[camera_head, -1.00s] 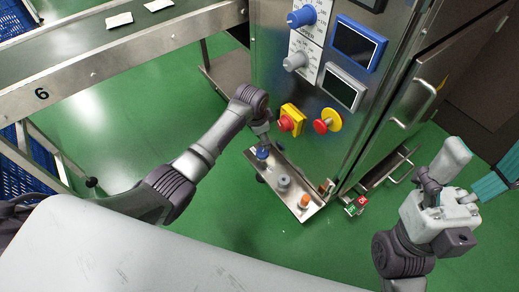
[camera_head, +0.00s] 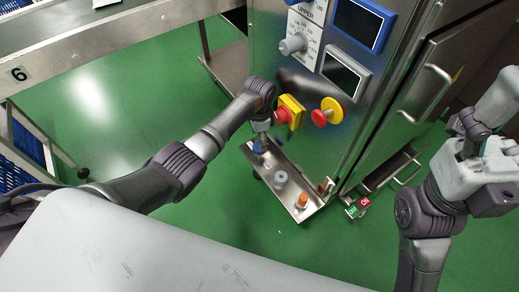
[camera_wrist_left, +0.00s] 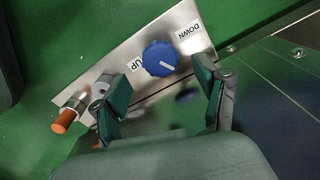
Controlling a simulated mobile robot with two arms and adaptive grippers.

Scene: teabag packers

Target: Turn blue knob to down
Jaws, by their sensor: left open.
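The blue knob (camera_wrist_left: 160,58) sits on a metal control plate (camera_wrist_left: 185,20), between the labels UP and DOWN in the left wrist view. Its white mark points to the lower right there, toward neither label clearly. My left gripper (camera_wrist_left: 163,98) is open. The knob shows just beyond the gap between its fingers, apart from them. In the head view the left gripper (camera_head: 261,124) hangs over the knob (camera_head: 259,146) and partly hides it. My right gripper (camera_head: 488,140) is at the right edge, away from the plate; its fingers do not show clearly.
A grey knob (camera_head: 281,178) and an orange-topped control (camera_head: 302,200) stand on the same plate. Behind it rises a steel cabinet (camera_head: 395,70) with a red button on yellow (camera_head: 320,117) and another emergency button (camera_head: 287,112) close to my left arm. Green floor (camera_head: 120,120) lies open at left.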

